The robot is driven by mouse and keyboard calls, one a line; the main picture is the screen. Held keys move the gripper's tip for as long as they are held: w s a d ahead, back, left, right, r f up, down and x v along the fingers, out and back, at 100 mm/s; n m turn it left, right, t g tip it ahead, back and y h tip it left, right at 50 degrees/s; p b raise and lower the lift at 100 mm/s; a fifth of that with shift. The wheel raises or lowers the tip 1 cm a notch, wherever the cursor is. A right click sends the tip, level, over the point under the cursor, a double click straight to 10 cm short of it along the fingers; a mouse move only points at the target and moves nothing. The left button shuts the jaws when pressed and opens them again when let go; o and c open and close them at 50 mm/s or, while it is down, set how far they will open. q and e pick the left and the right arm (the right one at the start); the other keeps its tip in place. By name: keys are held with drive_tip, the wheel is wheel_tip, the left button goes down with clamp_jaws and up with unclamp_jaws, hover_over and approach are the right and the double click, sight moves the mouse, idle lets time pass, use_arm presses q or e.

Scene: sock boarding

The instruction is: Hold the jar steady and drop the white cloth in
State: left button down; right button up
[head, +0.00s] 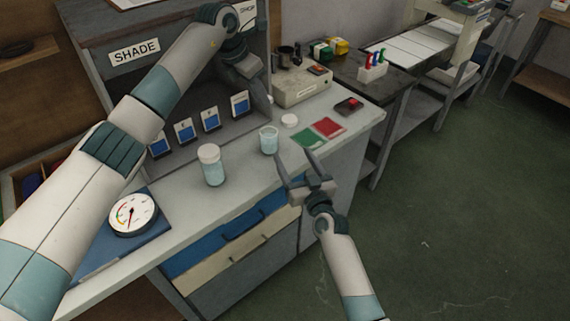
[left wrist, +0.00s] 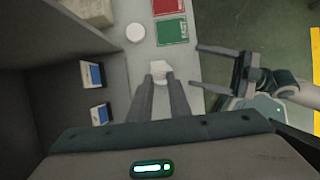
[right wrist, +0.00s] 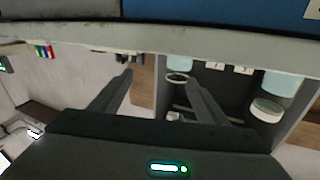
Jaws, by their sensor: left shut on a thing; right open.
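An open glass jar (head: 268,141) with pale blue contents stands upright on the grey counter. It also shows in the right wrist view (right wrist: 180,63), with its rim towards the picture's bottom. My left gripper (head: 266,112) points down above the jar. In the left wrist view it is shut on a small whitish thing (left wrist: 161,71), which looks like the white cloth; the head view hides it. My right gripper (head: 294,154) is open at the counter's front edge, fingers towards the jar but apart from it. In the right wrist view the jar lies between and beyond the fingers.
A lidded jar (head: 211,167) stands to the left of the open jar. A white lid (head: 289,120), green card (head: 308,138) and red card (head: 329,127) lie to its right. A dial gauge (head: 133,214) is at the left. The shade box (head: 180,98) stands behind.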

sight(273, 144)
drive_tip(key=s+a+n, duration=0.1)
drive_tip(key=s+a+n+y, duration=0.1)
drive_tip(key=a, duration=0.1)
drive_tip(key=shift+g, duration=0.4)
drive_tip(key=shift+w, duration=0.15)
drive_tip(key=shift+x, duration=5.95)
drive_tip(key=c, duration=1.2)
